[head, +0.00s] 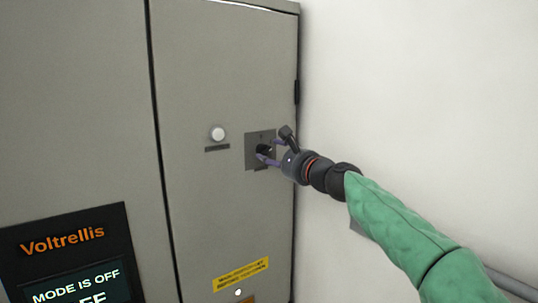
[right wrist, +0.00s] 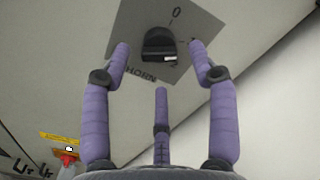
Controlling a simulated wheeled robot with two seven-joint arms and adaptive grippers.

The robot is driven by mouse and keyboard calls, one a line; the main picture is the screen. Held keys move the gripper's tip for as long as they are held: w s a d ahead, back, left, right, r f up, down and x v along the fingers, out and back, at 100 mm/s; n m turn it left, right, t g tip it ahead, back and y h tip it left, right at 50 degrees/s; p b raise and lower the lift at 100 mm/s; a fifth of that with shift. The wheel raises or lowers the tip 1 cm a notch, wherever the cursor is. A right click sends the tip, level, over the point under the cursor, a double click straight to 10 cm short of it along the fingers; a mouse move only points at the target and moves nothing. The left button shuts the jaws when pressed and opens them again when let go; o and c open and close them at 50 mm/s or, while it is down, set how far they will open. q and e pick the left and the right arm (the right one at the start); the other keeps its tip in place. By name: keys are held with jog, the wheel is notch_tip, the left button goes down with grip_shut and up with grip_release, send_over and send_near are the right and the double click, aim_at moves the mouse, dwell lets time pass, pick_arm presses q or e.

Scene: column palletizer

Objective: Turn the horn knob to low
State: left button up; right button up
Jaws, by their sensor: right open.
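The horn knob (head: 263,149) is a small black knob on a grey square plate (head: 251,138) on the cabinet door. In the right wrist view the knob (right wrist: 158,42) has a white mark on one edge. The plate (right wrist: 190,22) there reads "HORN", with a "0" beside the knob; another mark is partly hidden by a finger. My right gripper (head: 268,149) is open, its purple fingers spread around the knob. In the right wrist view, gaps show between the fingers and the knob. My left gripper is not in view.
A white round button or lamp (head: 217,133) sits left of the plate. A yellow label (head: 241,274) is lower on the door (head: 205,210). A dark panel (head: 70,237) at lower left reads "Voltrellis" and "MODE IS OFF". A pale wall (head: 420,90) stands close on the right.

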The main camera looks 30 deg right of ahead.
jog(key=s, duration=0.9)
jog(key=shift+d, duration=0.35)
jog(key=shift+f, duration=0.1)
